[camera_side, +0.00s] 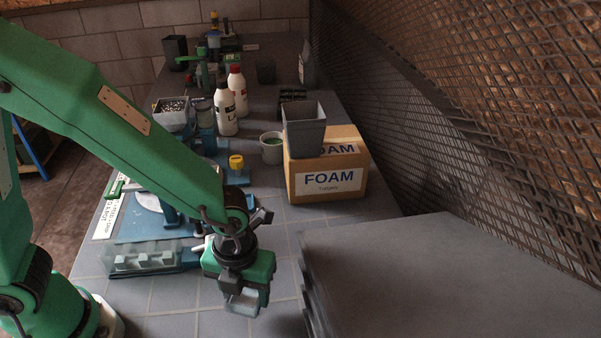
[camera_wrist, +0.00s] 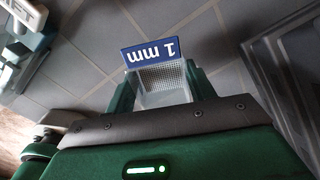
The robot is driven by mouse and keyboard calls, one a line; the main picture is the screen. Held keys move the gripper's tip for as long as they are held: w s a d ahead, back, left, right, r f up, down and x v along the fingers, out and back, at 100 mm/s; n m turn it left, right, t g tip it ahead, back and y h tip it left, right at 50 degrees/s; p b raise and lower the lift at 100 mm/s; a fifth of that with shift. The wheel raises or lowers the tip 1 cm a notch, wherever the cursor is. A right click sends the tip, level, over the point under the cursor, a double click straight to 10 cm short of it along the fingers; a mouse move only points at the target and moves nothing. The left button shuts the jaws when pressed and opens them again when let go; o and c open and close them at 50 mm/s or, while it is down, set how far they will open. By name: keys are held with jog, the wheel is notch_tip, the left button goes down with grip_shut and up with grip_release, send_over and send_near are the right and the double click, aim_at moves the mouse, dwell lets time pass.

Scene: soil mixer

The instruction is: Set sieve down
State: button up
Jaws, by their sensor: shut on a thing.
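The sieve (camera_wrist: 165,82) is a small clear box with a fine mesh and a blue "1 mm" label, seen upside down in the wrist view. My gripper (camera_wrist: 163,88) is shut on it, with a green finger on each side. In the side view my gripper (camera_side: 240,292) points down over the tiled bench at the front.
A clear-sided rack (camera_side: 150,258) lies left of my gripper, and a dark grey raised slab (camera_side: 440,270) stands to the right. A FOAM box (camera_side: 325,175) with a grey pot (camera_side: 304,130) on top, a cup (camera_side: 271,148) and bottles (camera_side: 226,108) stand behind. Bare tiles (camera_side: 180,315) lie around the gripper.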

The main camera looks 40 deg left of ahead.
aim_at(246, 299)
jog(key=shift+f, duration=2)
jog(key=shift+f, duration=0.1)
jog(key=o, duration=1)
jog(key=shift+r, duration=6.15)
